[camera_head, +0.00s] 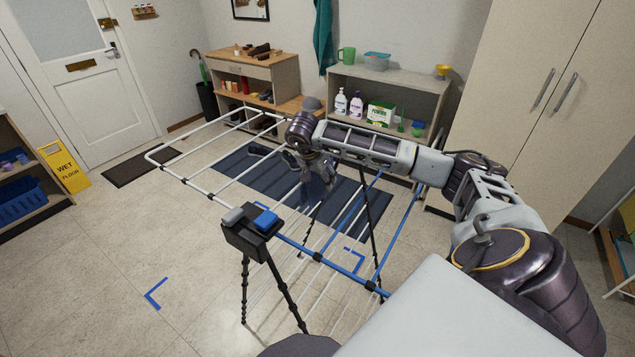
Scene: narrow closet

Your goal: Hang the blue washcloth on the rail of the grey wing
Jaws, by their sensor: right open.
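The blue washcloth (265,220) lies as a small folded blue pad on a black stand (247,240), beside a similar grey pad (233,215). The drying rack's light grey wing (190,183) has several pale rails and extends to the left and back of the stand. Blue rails (396,240) form the side nearer my right arm. My right gripper (314,180) is open and empty, pointing down over the rack, to the right of and beyond the blue washcloth. It is apart from the washcloth. My left gripper is not in view.
A striped dark mat (232,166) lies under the rack. A low shelf (345,76) with bottles and boxes stands behind it, and a tall cabinet (490,110) at right. A yellow wet-floor sign (64,167) is at left.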

